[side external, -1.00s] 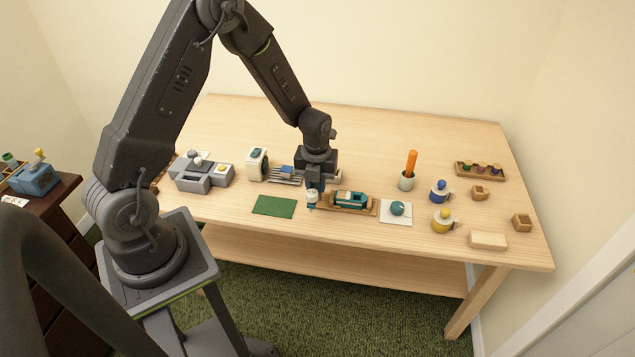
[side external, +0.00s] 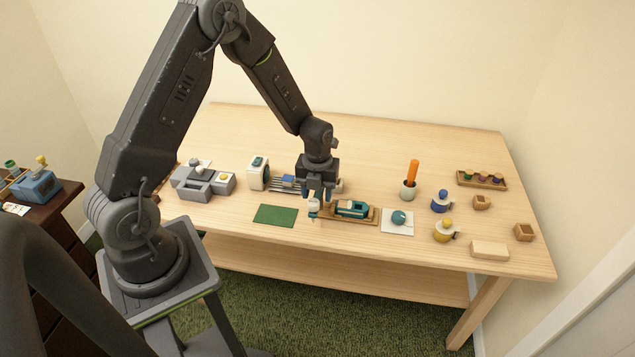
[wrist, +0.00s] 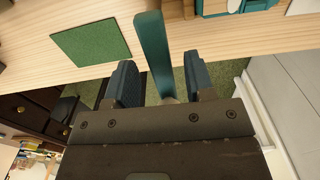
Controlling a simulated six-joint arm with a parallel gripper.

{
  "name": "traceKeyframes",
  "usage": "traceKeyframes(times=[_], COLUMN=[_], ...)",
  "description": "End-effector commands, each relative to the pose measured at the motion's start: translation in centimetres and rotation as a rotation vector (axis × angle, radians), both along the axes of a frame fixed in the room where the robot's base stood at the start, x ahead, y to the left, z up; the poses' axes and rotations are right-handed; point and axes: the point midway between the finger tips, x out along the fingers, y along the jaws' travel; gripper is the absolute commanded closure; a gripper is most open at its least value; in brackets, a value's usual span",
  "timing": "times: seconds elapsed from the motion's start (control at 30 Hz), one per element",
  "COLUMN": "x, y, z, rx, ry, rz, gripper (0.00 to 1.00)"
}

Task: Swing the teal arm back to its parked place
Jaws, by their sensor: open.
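The teal arm (wrist: 152,45) shows in the wrist view as a flat upright bar between my two fingers. My gripper (wrist: 160,85) is open, with a visible gap on each side of the bar near the fingertips. In the side view my gripper (side external: 318,193) points down at the front of the table, behind a small cream-and-teal post (side external: 313,208). To its right, a teal-and-white device (side external: 351,208) lies on a wooden base. What the teal arm is fixed to, and its parked place, I cannot make out.
A green mat (side external: 275,215) lies left of my gripper, with a white machine (side external: 258,173) and grey unit (side external: 203,182) behind it. The table's back is clear.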

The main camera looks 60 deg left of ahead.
Motion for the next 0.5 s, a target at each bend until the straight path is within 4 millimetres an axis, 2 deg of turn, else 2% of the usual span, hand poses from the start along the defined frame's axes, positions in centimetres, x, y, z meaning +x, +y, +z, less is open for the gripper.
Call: traceKeyframes(times=[0.17,0.5], x=[0.1,0.1], y=[0.0,0.0], z=[2.2,9.7], rx=[0.001,0.002], ry=[-0.006,-0.006], rz=[0.001,0.0], gripper=[0.51,0.51])
